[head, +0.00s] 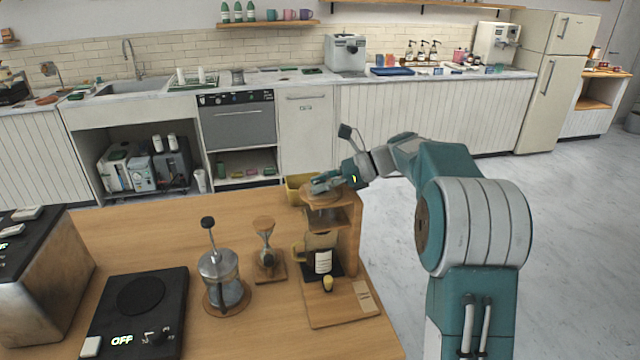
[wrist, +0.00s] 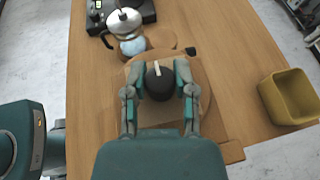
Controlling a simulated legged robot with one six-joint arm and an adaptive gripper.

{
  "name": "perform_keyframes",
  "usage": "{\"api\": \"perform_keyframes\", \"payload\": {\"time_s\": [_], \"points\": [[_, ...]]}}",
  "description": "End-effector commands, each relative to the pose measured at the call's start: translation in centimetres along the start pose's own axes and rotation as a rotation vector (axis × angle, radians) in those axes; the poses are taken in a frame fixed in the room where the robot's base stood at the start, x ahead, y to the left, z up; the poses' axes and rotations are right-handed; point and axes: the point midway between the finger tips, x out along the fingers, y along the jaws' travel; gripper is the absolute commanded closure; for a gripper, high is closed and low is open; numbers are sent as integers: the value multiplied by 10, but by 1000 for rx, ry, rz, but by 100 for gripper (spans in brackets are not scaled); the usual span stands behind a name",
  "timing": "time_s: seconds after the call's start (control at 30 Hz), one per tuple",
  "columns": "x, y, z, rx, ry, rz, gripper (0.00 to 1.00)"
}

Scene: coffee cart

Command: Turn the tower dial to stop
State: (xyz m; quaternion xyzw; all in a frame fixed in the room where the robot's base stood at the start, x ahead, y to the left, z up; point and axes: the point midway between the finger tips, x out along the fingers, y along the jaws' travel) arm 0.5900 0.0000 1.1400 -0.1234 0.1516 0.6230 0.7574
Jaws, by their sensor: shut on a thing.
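The wooden tower (head: 349,240) stands near the right end of the wooden table, with a carafe (head: 322,252) on its dark pad. My gripper (head: 325,183) is at the tower's top, reaching in from the right, and hides the dial in the head view. In the wrist view the tower dial (wrist: 159,84) is a dark round knob with a pale pointer line, directed towards the top of the picture. My gripper (wrist: 160,66) is shut on the dial, one finger on each side. No stop mark is readable.
A yellow bin (wrist: 290,97) stands beside the tower; its edge also shows in the head view (head: 294,190). The table's right edge is close to the tower.

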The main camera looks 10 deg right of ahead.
Motion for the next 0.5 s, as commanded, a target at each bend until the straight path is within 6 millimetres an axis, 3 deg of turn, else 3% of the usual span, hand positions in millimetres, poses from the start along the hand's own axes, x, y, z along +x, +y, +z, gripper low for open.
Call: {"api": "perform_keyframes", "payload": {"time_s": [0.47, 0.5], "points": [[0, -1, 0, -7, 0, 8, 100], [0, -1, 0, -7, 0, 8, 56]]}}
